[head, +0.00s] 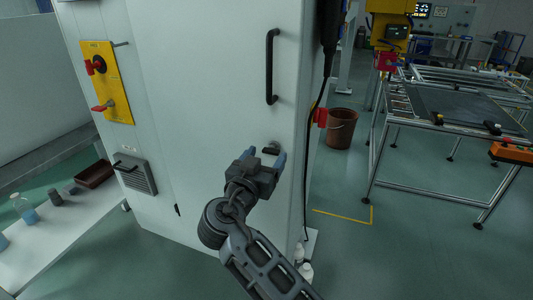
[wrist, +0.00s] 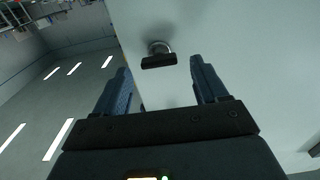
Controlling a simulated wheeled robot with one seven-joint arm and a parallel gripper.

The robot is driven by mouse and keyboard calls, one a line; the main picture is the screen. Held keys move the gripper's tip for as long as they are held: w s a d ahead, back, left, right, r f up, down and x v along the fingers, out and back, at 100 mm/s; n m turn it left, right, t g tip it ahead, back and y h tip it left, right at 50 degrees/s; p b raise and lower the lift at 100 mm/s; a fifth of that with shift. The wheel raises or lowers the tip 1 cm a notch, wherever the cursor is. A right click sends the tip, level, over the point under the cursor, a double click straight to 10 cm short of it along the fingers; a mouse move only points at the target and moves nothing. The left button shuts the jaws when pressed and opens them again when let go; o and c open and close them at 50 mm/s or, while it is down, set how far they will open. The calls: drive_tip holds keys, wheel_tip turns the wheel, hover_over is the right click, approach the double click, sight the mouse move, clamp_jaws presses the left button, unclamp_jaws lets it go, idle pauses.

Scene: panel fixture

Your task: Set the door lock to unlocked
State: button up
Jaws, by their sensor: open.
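The door lock (head: 271,149) is a small round metal base with a dark thumb-turn on the pale cabinet door (head: 220,95), below the black vertical handle (head: 272,66). In the wrist view the lock (wrist: 159,54) shows its dark bar lying roughly level across the picture, in front of the silver ring. My gripper (head: 266,158) is open in front of the door, its two blue fingers on either side of the lock in the head view. In the wrist view my gripper (wrist: 160,80) has the lock between and beyond its fingertips, apparently not touching it.
A yellow panel (head: 107,80) with red knobs is on the cabinet's left side, above a grey vented box (head: 135,172). A black cable hangs at the cabinet's right edge. A brown bucket (head: 341,129) and a metal-framed table (head: 450,110) stand to the right.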

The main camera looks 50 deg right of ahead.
drive_tip(key=shift+w+d, duration=0.2)
drive_tip(key=shift+d, duration=0.45)
drive_tip(key=c, duration=1.1)
drive_tip(key=shift+o, duration=0.2)
